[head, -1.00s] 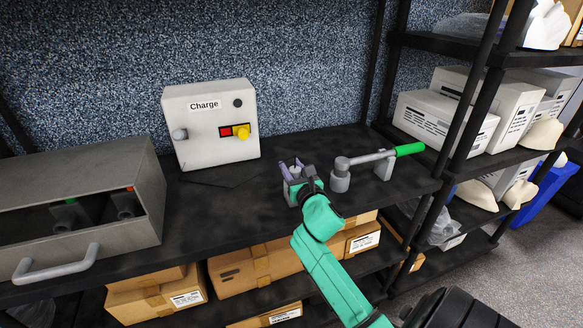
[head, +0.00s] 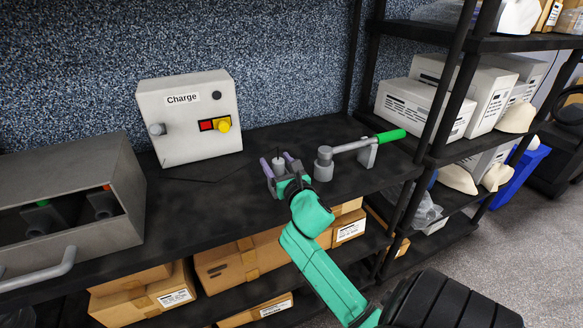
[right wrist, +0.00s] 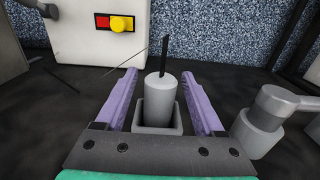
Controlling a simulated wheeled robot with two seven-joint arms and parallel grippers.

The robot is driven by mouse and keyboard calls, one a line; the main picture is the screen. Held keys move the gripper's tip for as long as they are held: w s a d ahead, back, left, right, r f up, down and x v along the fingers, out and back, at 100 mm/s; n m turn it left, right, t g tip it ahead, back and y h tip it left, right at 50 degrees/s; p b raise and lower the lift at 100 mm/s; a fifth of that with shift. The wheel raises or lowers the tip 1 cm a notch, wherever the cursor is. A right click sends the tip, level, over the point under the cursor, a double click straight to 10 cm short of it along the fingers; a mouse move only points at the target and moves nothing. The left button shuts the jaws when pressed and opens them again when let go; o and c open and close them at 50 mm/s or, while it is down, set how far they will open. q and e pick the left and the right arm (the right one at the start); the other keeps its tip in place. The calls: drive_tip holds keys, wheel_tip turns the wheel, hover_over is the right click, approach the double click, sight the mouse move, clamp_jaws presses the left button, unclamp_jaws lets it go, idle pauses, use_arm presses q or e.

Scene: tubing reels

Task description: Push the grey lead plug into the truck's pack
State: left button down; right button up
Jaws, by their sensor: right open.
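The grey plug (right wrist: 162,98) is an upright cylinder with a thin black lead rising from its top. Its lower end sits in a square grey holder (right wrist: 174,130) on the black shelf. My right gripper (head: 276,158) is open, with its purple fingers on either side of the plug; in the right wrist view (right wrist: 160,76) a gap shows on both sides. A grey case (head: 120,205) with a handle and an open side stands at the left. Dark slots with green and orange marks show inside it. I cannot tell whether it is the truck's pack. My left gripper is out of view.
A white Charge box (head: 190,135) with red and yellow controls stands behind, left of the gripper. A lever clamp (head: 324,165) with a green handle (head: 390,135) stands close on the right.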

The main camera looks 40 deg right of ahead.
drive_tip(key=b+v, duration=0.2)
drive_tip(key=v, duration=1)
drive_tip(key=shift+s+r+b, duration=0.25)
drive_tip(key=shift+s+b, duration=0.15)
drive_tip(key=shift+d, duration=0.15)
drive_tip(key=shift+f, duration=0.1)
